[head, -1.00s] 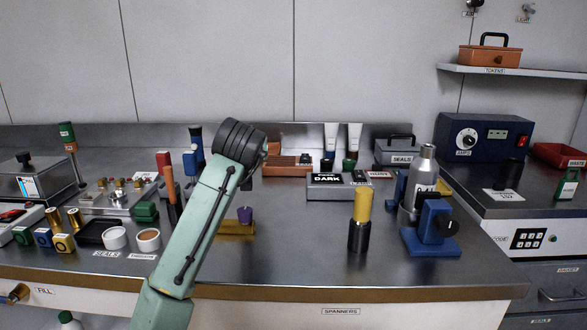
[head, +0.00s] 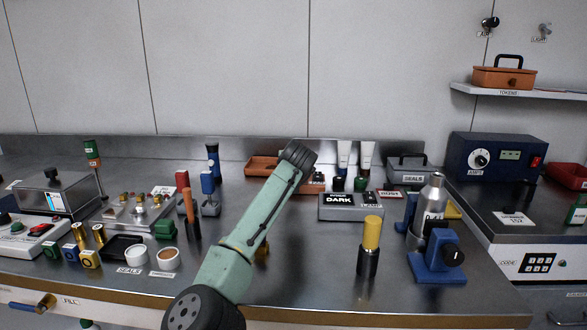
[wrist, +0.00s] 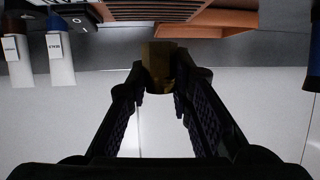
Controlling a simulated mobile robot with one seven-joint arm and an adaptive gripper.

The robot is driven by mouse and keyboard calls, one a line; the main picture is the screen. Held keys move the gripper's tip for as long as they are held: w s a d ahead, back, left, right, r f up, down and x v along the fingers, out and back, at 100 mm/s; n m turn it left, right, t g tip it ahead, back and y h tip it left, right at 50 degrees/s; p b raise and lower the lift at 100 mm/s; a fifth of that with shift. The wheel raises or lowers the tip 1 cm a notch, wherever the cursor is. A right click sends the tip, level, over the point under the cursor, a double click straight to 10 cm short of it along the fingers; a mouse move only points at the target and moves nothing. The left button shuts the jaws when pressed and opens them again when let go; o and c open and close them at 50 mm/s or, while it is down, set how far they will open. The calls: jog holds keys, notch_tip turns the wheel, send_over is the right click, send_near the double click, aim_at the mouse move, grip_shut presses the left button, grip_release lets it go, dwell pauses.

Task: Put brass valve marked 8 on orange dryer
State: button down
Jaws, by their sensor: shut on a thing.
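My gripper (wrist: 160,85) is shut on a brass piece (wrist: 158,58) with flat faces, held at the fingertips. No mark 8 can be read on it. In the wrist view an orange body (wrist: 215,22) lies beyond the brass piece, beside dark slats, with a gap in the picture between them. In the head view a low orange unit (head: 262,167) sits at the back of the bench; I take it for the dryer but cannot be sure. My forearm partly covers it. The fingers and the brass piece are hidden in the head view.
White tubes (head: 344,157) stand right of the orange unit. A grey box marked DARK (head: 350,206) is in front of them. A yellow-topped cylinder (head: 371,235) and a blue stand (head: 437,260) are at the front right.

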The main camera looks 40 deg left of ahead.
jog(key=shift+f+b, duration=1.45)
jog(key=shift+f, duration=0.2)
jog(key=shift+f, duration=0.3)
jog(key=c, duration=1.4)
grip_release()
jog(key=shift+c, duration=0.2)
jog(key=shift+r, duration=0.15)
jog(key=shift+r, duration=0.25)
jog(key=shift+s+d+f, duration=0.1)
jog(key=shift+s+d, duration=0.1)
jog(key=shift+d, duration=0.05)
jog(key=b+v, duration=0.3)
jog(key=v, duration=0.8)
jog(key=shift+s, duration=0.15)
